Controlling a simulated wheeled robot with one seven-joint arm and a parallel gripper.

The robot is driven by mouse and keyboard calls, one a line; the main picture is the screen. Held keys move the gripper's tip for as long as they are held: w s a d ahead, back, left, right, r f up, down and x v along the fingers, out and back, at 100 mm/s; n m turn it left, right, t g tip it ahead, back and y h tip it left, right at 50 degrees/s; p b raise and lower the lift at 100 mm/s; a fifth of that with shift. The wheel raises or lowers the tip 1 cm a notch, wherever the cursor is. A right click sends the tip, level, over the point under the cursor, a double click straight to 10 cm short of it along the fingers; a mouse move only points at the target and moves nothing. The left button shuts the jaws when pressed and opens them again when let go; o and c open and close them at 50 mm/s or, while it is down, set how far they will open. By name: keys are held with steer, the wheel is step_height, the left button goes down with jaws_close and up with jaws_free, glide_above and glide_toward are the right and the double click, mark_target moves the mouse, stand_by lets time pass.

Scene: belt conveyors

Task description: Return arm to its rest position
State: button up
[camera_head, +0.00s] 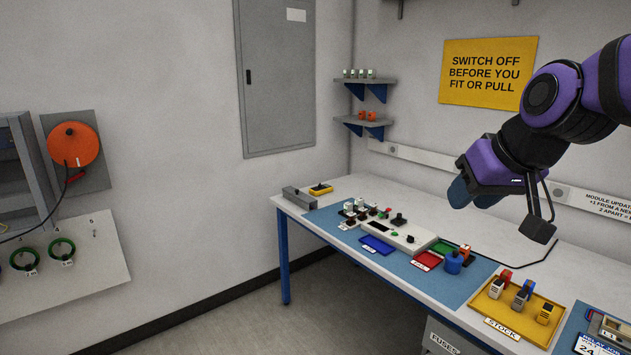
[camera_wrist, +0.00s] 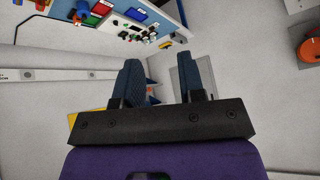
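My arm, purple and black, reaches in from the right in the head view and hangs in the air over the workbench (camera_head: 412,210). My gripper (camera_head: 472,193) is at its end, with dark blue fingers above the bench's back part. In the wrist view my gripper (camera_wrist: 166,78) shows its two fingers well apart, with nothing between them. It touches nothing that I can see. The wrist view looks past the fingers to the wall, with the bench tilted at the top.
The bench holds a grey control panel (camera_head: 395,231), a blue tray (camera_head: 377,244), a red tray (camera_head: 427,261) and a yellow stock tray (camera_head: 519,321) with several modules. A yellow sign (camera_head: 488,72) and small shelves (camera_head: 365,121) are on the walls. An orange disc (camera_head: 73,144) hangs left.

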steer(key=s+d+m+h, duration=0.1)
steer(key=s+d, duration=0.2)
steer(key=s, duration=0.4)
steer(key=s+d+f+g+h, duration=0.1)
steer(key=s+d, duration=0.3)
steer(key=s, duration=0.3)
steer(key=shift+s+m, duration=0.35)
steer(key=shift+m, duration=0.05)
